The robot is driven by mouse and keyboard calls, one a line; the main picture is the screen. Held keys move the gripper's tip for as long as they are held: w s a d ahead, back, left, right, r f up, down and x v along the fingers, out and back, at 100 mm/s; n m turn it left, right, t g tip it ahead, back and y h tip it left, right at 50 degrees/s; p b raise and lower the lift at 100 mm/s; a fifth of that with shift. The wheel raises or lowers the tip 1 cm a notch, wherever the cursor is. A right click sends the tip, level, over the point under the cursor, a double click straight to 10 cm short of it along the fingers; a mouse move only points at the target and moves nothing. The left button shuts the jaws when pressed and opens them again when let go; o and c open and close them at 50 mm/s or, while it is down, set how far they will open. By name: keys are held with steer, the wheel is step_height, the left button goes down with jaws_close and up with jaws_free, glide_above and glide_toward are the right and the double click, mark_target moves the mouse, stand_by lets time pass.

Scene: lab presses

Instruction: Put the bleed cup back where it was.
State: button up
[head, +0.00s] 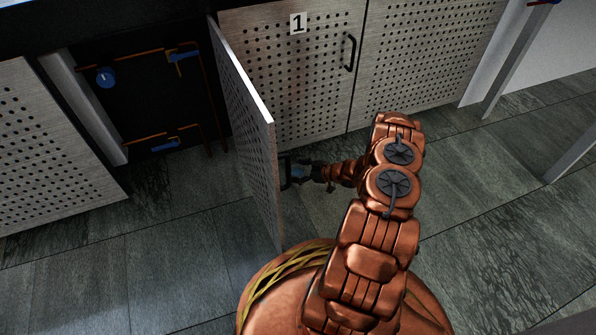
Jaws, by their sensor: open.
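No bleed cup can be made out in the head view. My gripper (297,171) is low, just right of the open perforated cabinet door (250,130), close to a dark handle on that door's outer face. The jaws are open, but they are small and dark here, and I cannot tell whether they are around the handle or touching it. The open cabinet (150,100) is to the left of the door. Inside it are a round blue knob (105,77), a blue valve handle (183,56) at the upper right and a lower blue valve handle (165,145) on copper pipes.
A closed perforated door marked 1 (290,70) and another closed panel (425,50) stand behind my arm. A perforated panel (45,150) is at the left. A grey table leg (515,65) stands at the upper right. The tiled floor (480,220) at the right is clear.

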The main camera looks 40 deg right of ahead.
steer(key=shift+r, duration=0.2)
steer(key=p+v, duration=0.4)
steer(key=v, duration=0.8)
stand_by(0.3)
